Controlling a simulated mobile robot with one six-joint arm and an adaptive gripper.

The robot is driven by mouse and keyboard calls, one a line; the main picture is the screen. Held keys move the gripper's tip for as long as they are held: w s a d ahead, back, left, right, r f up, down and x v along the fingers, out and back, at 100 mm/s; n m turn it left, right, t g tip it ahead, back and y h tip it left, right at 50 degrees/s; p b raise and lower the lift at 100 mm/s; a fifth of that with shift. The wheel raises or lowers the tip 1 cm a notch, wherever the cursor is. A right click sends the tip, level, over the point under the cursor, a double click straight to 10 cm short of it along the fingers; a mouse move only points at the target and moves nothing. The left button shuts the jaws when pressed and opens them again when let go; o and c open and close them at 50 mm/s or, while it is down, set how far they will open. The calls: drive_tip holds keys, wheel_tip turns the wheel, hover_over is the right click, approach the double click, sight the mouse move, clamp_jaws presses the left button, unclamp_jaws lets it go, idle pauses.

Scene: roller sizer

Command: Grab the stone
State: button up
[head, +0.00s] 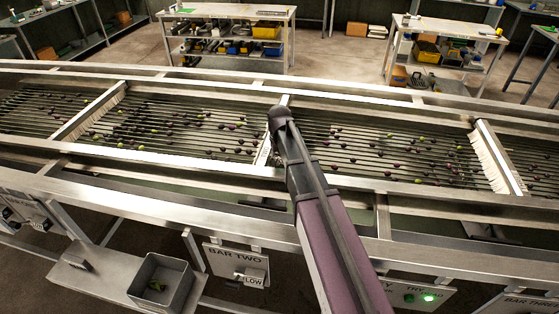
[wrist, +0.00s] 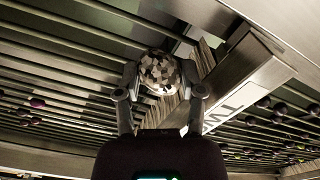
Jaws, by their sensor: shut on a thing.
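The stone (wrist: 160,72) is a rounded lump with a speckled grey, white and dark surface in the wrist view. My gripper (wrist: 162,82) is shut on it, with one finger at each side. The stone is beside a pale brush (wrist: 206,58) and a metal bar marked with "TW" (wrist: 238,85), in front of the roller bars. Whether it touches the bars is unclear. In the head view my arm reaches over the sizer bed at the middle brush bar, and its end hides the stone and the fingers.
Dark and green olives (head: 220,126) lie across the rollers on both sides of my arm. Metal rails (head: 150,155) and brush bars (head: 497,158) cross the sizer. A grey bin (head: 162,284) stands on a shelf at the front left. Workbenches (head: 228,12) stand behind.

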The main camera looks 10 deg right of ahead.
sight(280, 158)
drive_tip(key=shift+r+p, duration=3)
drive_tip(key=shift+r, duration=0.4)
